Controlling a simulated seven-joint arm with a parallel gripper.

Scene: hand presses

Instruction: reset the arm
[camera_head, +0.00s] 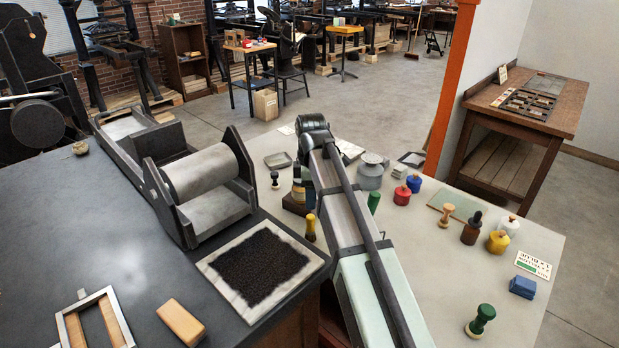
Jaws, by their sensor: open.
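My arm rises from the bottom middle of the camera_head view and reaches away over the pale table (420,255). Its dark rounded end is a joint near the table's far edge. No fingers of my gripper show, so I cannot see where they are or whether they hold anything. The arm covers part of the table and some small things beside it.
At left, a dark bench holds a roller press (200,180), a black textured pad (262,265), a wooden block (181,322) and a metal frame (95,322). Right of my arm stand a grey canister (370,174), a red jar (402,196) and a green-handled stamp (481,320).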

